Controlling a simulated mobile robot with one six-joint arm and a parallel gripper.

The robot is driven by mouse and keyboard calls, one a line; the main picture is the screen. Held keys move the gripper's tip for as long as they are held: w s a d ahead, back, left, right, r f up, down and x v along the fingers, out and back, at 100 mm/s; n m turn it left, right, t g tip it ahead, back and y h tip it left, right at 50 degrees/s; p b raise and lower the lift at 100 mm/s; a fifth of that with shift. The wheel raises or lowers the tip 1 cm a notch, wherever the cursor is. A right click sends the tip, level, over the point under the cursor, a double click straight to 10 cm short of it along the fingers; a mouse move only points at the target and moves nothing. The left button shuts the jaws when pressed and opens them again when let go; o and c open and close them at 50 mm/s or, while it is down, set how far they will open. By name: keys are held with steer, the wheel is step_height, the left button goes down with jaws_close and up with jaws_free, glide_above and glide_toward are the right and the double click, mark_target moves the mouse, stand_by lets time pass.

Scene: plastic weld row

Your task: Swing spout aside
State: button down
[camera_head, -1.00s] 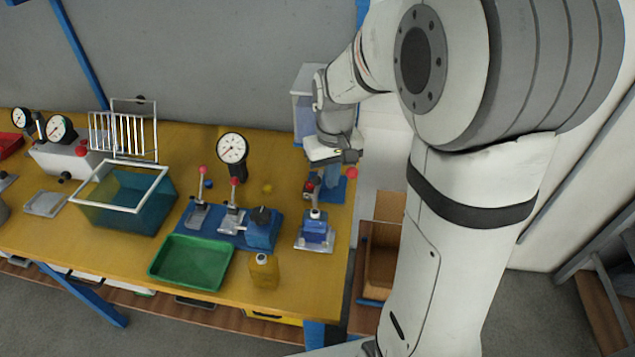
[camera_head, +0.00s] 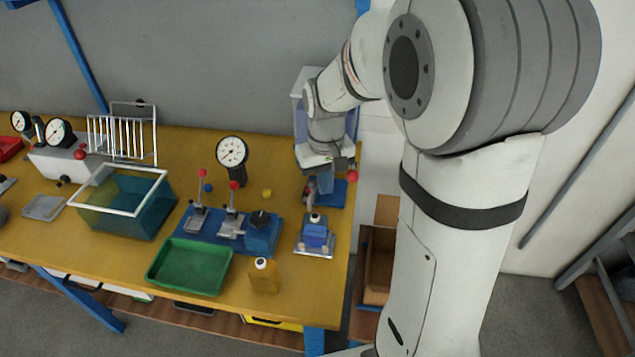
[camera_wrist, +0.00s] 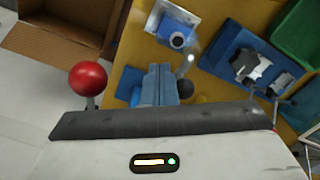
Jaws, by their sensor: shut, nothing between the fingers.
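My gripper (camera_head: 326,184) is over the right end of the yellow bench, with its blue-grey fingers (camera_wrist: 160,85) pointing down and closed together, holding nothing. A small blue unit with a white top and a pale base plate (camera_head: 315,235) stands just in front of it; it also shows in the wrist view (camera_wrist: 174,24). A pale thin arm (camera_wrist: 188,62) runs from near this unit towards a dark ball (camera_wrist: 185,88) close to the right of my fingers. I cannot tell whether they touch, or for certain which part is the spout.
A red ball on a stem (camera_wrist: 88,78) stands left of my fingers in the wrist view. A blue plate (camera_head: 331,195) lies beneath my gripper. An open brown box (camera_head: 378,268) is right.

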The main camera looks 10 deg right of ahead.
mark_target(310, 180)
steer(key=shift+a, duration=0.1)
steer(key=shift+w+a, duration=0.1)
steer(key=shift+a, duration=0.4)
stand_by(0.3)
steer(key=shift+w+a, duration=0.25)
steer(key=shift+a, duration=0.15)
steer(key=shift+a, duration=0.1)
steer(key=shift+w+a, duration=0.2)
steer(key=shift+a, duration=0.15)
stand_by(0.3)
